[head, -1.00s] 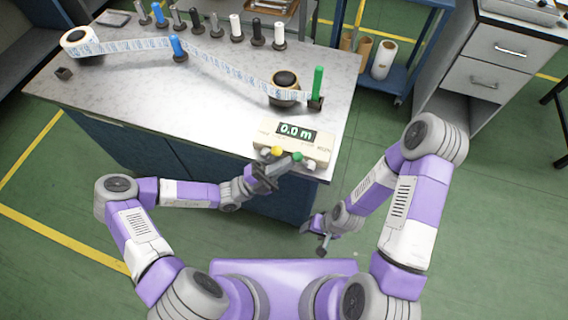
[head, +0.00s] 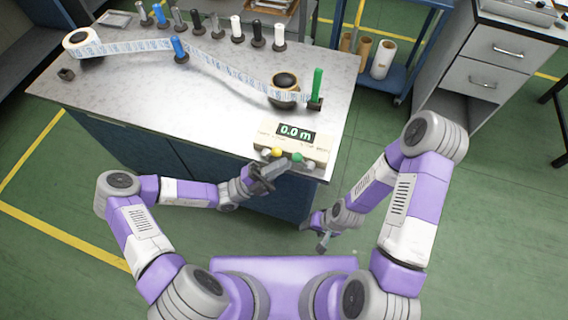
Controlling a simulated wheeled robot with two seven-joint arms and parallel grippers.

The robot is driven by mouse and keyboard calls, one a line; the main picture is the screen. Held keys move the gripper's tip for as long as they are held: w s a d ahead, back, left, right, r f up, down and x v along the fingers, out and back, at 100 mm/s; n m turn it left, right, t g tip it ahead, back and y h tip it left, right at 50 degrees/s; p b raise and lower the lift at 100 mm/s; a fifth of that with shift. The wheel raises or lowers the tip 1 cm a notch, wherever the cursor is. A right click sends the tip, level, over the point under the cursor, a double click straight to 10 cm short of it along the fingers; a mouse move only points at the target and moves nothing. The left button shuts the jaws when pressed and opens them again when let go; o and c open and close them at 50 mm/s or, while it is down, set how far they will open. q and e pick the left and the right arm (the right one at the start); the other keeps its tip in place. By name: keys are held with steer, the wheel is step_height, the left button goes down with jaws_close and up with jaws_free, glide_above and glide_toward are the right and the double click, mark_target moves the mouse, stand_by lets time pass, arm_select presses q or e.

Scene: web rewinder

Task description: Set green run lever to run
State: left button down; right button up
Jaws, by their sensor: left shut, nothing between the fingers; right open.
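The cream counter console (head: 267,142) stands at the table's front right corner and reads 0.0 m. My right gripper (head: 323,243) is open and low, in front of the table, away from the console.
A tall green post (head: 317,84) on a black base stands behind the console, beside a dark-cored roll (head: 284,82). A printed web (head: 215,67) runs from there to a roll at the far left (head: 80,43). Several coloured pegs line the back.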

arm_select(q)
steer(key=r+v, duration=0.1)
steer(key=v, duration=1.1)
steer(key=shift+a+f, duration=0.25)
steer(key=shift+a, duration=0.35)
